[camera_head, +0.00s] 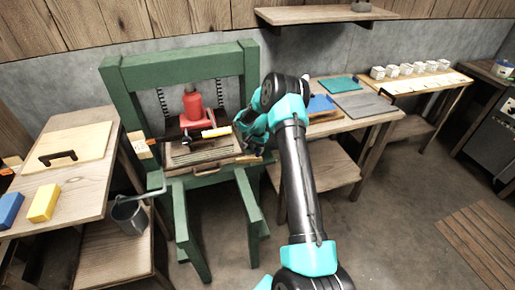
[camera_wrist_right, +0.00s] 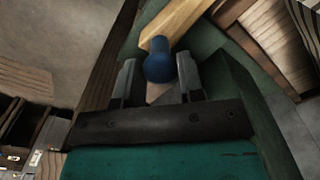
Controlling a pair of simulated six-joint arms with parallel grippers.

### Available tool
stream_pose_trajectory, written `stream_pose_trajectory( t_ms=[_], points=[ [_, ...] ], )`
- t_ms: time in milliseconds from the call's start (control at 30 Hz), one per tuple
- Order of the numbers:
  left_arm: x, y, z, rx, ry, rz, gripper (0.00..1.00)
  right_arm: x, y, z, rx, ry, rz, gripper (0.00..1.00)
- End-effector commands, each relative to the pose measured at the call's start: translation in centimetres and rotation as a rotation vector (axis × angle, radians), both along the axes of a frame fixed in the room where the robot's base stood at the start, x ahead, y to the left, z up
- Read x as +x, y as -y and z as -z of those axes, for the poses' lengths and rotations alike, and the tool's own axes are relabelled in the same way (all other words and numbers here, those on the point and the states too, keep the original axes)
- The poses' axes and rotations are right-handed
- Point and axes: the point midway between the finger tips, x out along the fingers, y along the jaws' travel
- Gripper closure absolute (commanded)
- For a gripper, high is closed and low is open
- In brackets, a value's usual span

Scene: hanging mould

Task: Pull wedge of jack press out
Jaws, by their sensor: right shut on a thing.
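The jack press (camera_head: 182,57) is a green frame left of centre in the head view. A red jack (camera_head: 192,106) stands inside it above a slatted wooden mould (camera_head: 203,152). My right gripper (camera_head: 250,150) is at the right side of the press. In the right wrist view, the fingers of my right gripper (camera_wrist_right: 158,82) are on both sides of a blue knob (camera_wrist_right: 159,65) at the end of a pale wooden wedge (camera_wrist_right: 180,24). The gripper is shut on this wedge. In the head view my arm and gripper largely hide the held end. My left gripper does not show.
A wooden table (camera_head: 75,190) at left holds a board with a black handle, and blue and yellow blocks. A grey bucket (camera_head: 130,216) hangs beside it. A bench (camera_head: 345,122) at right carries flat plates. A shelf (camera_head: 320,15) is on the wall.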

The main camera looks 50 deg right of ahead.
Motion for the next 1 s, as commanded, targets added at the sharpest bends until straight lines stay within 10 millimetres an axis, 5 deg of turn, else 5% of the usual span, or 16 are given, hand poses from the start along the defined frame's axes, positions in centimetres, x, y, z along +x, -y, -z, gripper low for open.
stream_pose_trajectory(
  t_ms=[333, 600, 633, 867, 1000],
  points=[
    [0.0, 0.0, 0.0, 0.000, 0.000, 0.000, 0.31, -1.7, 3.0, 0.0, -0.001, -0.001, 0.003, 1.00],
    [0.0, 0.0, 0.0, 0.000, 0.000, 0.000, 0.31, -1.7, 3.0, 0.0, 0.000, 0.000, 0.000, 1.00],
    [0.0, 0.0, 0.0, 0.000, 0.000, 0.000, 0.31, -1.7, 3.0, 0.0, 0.000, 0.000, 0.000, 0.63],
    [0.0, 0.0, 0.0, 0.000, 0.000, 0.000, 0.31, -1.7, 3.0, 0.0, 0.000, 0.000, 0.000, 0.41],
    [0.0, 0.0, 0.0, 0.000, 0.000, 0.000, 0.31, -1.7, 3.0, 0.0, 0.000, 0.000, 0.000, 0.40]
  ],
)
